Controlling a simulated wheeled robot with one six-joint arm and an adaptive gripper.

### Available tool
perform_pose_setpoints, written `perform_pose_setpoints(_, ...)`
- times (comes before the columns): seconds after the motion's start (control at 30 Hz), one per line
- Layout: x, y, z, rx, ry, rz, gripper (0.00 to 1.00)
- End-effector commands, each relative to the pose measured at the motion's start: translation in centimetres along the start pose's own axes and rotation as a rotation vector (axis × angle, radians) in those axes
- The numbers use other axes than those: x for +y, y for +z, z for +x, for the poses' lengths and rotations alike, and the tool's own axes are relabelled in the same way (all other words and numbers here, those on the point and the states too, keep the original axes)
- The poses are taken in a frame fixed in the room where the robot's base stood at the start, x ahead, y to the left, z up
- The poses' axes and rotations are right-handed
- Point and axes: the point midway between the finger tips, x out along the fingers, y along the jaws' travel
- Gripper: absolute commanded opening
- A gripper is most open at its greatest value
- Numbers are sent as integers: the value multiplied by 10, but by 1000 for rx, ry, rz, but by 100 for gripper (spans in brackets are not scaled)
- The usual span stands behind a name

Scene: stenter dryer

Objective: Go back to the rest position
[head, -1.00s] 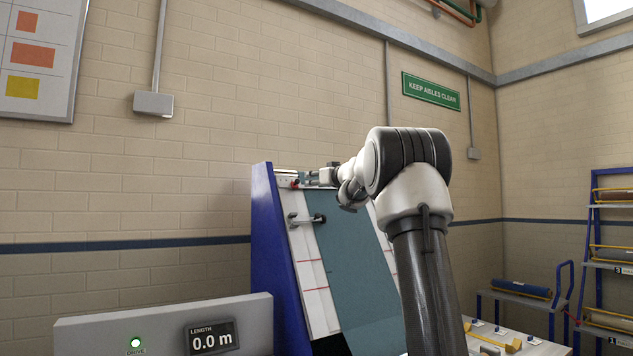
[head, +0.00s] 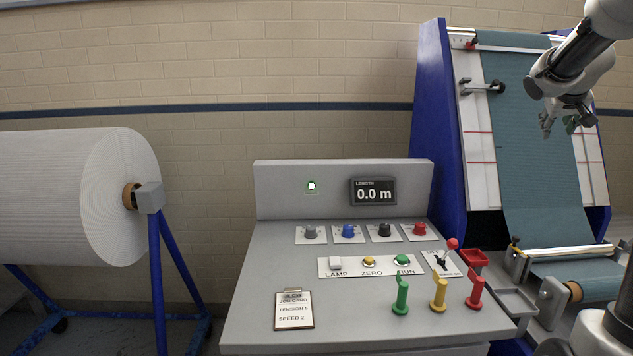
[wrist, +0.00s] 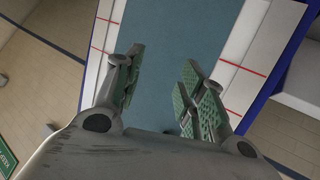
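My gripper (head: 558,124) hangs at the upper right of the head view, in front of the teal cloth (head: 535,165) on the inclined frame. In the wrist view my gripper (wrist: 162,92) has its two green-padded fingers apart, with nothing between them. The teal cloth (wrist: 170,40) and its white side boards lie beyond the fingers. I cannot see any contact between the fingers and the cloth.
A grey console (head: 260,285) with knobs, buttons and a length display (head: 373,191) reading 0.0 m stands in the middle. A large white roll (head: 75,195) on a blue stand is at left. A blue side panel (head: 432,125) edges the inclined frame.

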Motion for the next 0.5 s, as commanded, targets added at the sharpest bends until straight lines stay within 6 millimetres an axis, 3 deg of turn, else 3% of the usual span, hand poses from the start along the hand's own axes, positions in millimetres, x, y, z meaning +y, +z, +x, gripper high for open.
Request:
perform_pose_setpoints(0.03, -9, 37, -20, -83, -12, -10, 40)
perform_pose_setpoints(0.2, -48, 157, -89, -345, -107, -53, 40)
perform_pose_setpoints(0.4, -102, 286, -183, -554, -293, -99, 40)
perform_pose_setpoints(0.5, -124, 336, -222, -582, -382, -98, 40)
